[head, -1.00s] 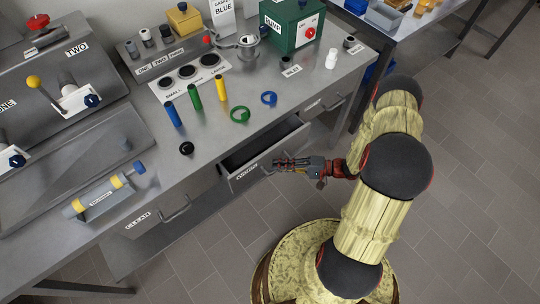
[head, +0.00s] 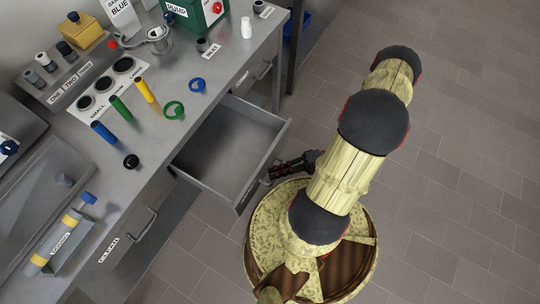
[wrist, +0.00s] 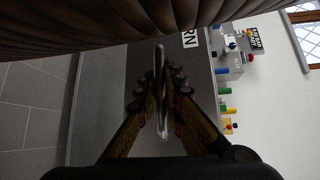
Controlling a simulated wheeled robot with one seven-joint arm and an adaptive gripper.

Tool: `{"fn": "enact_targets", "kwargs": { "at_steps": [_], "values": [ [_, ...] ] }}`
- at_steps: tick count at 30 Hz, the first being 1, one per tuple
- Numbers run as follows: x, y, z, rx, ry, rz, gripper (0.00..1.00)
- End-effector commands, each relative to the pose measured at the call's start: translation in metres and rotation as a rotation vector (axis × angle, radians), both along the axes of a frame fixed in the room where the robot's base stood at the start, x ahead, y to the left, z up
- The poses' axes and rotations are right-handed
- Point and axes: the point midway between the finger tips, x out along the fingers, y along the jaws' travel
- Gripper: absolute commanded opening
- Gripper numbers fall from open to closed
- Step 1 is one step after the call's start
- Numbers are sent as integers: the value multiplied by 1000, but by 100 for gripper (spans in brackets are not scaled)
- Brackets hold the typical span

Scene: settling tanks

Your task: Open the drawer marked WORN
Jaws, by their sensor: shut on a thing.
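The drawer marked WORN (head: 228,140) is pulled well out from under the grey bench in the head view, and its inside looks empty. Its label shows partly, as "RN" (wrist: 188,38), in the wrist view. My gripper (head: 271,177) is at the drawer's front, partly hidden behind the drawer front and my arm. In the wrist view my gripper (wrist: 161,98) has its two fingers on either side of the drawer's bar handle (wrist: 160,70), shut on it.
A shut drawer marked CLEAN (head: 112,248) is at the left, and another shut drawer (head: 252,76) is at the right. The bench top holds blue, green and yellow cylinders (head: 121,108), rings (head: 173,110) and a green pump box (head: 195,12). The tiled floor (head: 450,170) at right is clear.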

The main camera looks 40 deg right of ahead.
Motion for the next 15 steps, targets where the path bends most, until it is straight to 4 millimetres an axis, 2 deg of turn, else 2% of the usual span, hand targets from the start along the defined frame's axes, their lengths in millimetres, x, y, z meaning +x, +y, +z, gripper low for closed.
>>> {"fn": "enact_targets", "kwargs": {
  "at_steps": [11, 12, 15],
  "values": [
    [-2, -2, -1, -6, 0, 1, 0],
    [-2, -2, -1, -6, 0, 1, 10],
    [-2, -2, -1, -4, 0, 1, 16]
  ]
}}
